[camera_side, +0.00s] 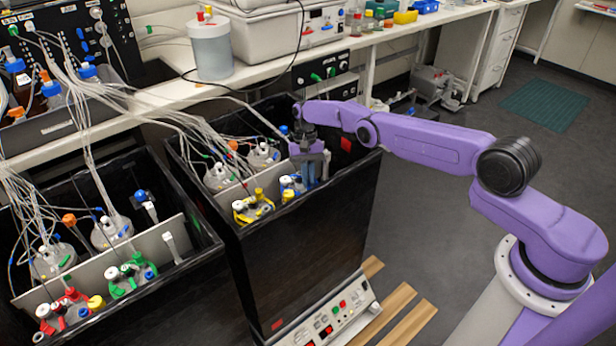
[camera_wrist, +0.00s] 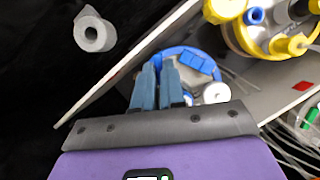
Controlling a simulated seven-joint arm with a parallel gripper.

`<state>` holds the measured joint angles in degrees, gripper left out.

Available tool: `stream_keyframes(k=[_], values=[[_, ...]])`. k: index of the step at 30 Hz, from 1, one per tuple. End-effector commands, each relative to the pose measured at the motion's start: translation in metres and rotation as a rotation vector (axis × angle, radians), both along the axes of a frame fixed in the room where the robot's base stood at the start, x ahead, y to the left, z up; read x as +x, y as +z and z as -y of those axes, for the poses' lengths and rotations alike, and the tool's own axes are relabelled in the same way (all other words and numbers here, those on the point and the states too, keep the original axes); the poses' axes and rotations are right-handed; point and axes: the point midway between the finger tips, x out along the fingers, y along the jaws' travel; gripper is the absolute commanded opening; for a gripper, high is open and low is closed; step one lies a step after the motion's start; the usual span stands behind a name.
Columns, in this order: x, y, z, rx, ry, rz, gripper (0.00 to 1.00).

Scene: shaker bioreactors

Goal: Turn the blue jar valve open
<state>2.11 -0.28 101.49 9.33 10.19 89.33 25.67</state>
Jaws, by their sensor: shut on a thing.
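The blue jar (camera_wrist: 180,52) shows in the wrist view as a round blue lid with blue blocks and a white cap, partly hidden behind my fingers. In the side view its lid (camera_side: 289,184) sits at the right end of the front black box, beside the yellow jar. My gripper (camera_wrist: 159,68) reaches over the lid from above. Its two blue-grey fingers are close together, shut on the blue jar valve, which they largely hide. In the side view my gripper (camera_side: 309,178) points down into the box. How far the valve is turned cannot be seen.
The yellow-lidded jar (camera_wrist: 268,28) stands close beside the blue one. A pale divider plate (camera_wrist: 112,82) runs next to the jars. The black box walls (camera_side: 310,235) surround them. Tubes (camera_side: 190,125) hang over the left side. A second box with green and red jars stands left.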

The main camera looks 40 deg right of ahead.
Motion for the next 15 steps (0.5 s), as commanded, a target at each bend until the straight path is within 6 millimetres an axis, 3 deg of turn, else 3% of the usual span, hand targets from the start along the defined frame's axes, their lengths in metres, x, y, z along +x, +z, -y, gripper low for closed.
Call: stream_keyframes(k=[4,7,15], values=[[0.0005,0.0013,0.0,0.001,0.0,0.0,0.0],[0.0005,0.0013,0.0,0.0,0.0,0.001,0.36],[0.0002,0.0006,-0.0001,0.0,0.0,0.0,0.36]])
